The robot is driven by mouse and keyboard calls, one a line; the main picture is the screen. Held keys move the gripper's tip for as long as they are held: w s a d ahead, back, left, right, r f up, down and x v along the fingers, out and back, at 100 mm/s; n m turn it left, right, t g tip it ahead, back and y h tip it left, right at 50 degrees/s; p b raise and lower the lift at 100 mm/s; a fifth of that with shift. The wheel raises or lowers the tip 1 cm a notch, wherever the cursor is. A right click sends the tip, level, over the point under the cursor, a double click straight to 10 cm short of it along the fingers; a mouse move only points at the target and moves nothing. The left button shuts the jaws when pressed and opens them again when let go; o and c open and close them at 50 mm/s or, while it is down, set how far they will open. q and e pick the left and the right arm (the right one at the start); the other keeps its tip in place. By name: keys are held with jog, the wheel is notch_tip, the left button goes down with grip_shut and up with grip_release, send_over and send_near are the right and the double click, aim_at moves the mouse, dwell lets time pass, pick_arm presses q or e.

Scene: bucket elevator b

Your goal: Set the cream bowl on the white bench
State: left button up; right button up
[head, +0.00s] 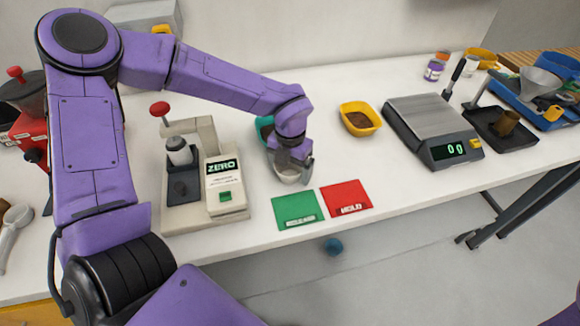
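My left arm reaches over the white bench (350,90) from the left. Its gripper (292,168) points down at a small pale, cream-coloured bowl (287,179). One dark finger shows at the bowl's right side. The wrist hides most of the bowl and the other finger, so I cannot tell whether the gripper is shut on it. The bowl is at the bench surface or very close to it, just behind the green card. My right gripper is not in view.
A teal bowl (264,127) is partly hidden behind my wrist. A green card (297,209) and a red HOLD card (346,197) lie in front. A ZERO device (223,185) stands left. A yellow bowl (360,118) and a scale (432,130) are right. A blue round object (333,246) lies on the floor.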

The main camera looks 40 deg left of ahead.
pick_arm(q)
jog(key=shift+o, duration=0.2)
jog(key=shift+w+r, duration=0.1)
jog(key=shift+r, duration=0.3)
notch_tip(320, 180, up, 12)
jog(key=shift+f, duration=0.2)
